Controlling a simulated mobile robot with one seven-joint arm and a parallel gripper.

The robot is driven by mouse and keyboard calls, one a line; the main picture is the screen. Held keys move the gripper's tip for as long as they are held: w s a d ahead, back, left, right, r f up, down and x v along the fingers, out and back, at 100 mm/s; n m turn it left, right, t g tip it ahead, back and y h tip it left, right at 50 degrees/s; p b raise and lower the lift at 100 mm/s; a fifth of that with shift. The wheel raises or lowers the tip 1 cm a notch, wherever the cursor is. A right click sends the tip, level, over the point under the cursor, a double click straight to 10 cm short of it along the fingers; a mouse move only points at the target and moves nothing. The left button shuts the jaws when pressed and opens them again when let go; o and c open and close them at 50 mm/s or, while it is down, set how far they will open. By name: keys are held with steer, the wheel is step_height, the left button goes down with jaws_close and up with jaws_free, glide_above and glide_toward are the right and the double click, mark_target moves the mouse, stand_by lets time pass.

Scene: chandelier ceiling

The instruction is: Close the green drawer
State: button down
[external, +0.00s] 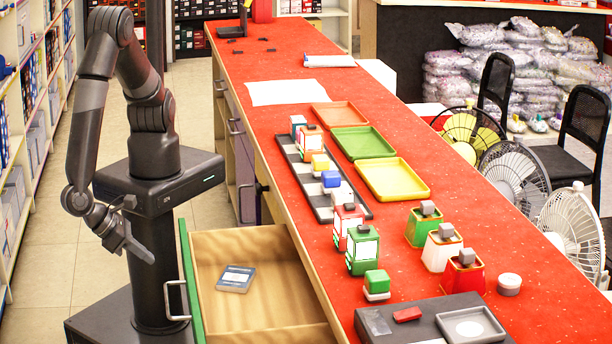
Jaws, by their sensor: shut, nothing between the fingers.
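The green drawer (190,285) is pulled out from the counter at the bottom of the external view. Its green front panel carries a metal handle (174,300) and faces left, toward my base. The wooden inside shows, with a small blue-grey box (236,279) lying in it. My gripper (150,258) is shut and empty. It points down and to the right, left of the green front and apparently above the handle's height. I cannot tell the exact gap between them.
The red-topped counter (290,80) holds trays, toy-like blocks and several coloured containers. Shelves (30,120) stand at the left. Tiled floor (55,265) is free between the shelves and my base.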

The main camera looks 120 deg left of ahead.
mark_target(175, 282)
steer(key=x, duration=1)
steer(key=shift+s+d+f, duration=0.2)
steer(key=shift+d+f, duration=0.05)
steer(key=shift+f, duration=0.15)
steer(key=shift+w+a, duration=0.1)
steer(key=w+a, duration=2)
steer(key=shift+w+a+r, duration=0.1)
steer(key=shift+w+a, duration=0.25)
steer(key=shift+a, duration=0.2)
steer(key=v, duration=1)
steer(key=shift+s+d, duration=0.3)
steer(key=shift+d, duration=0.25)
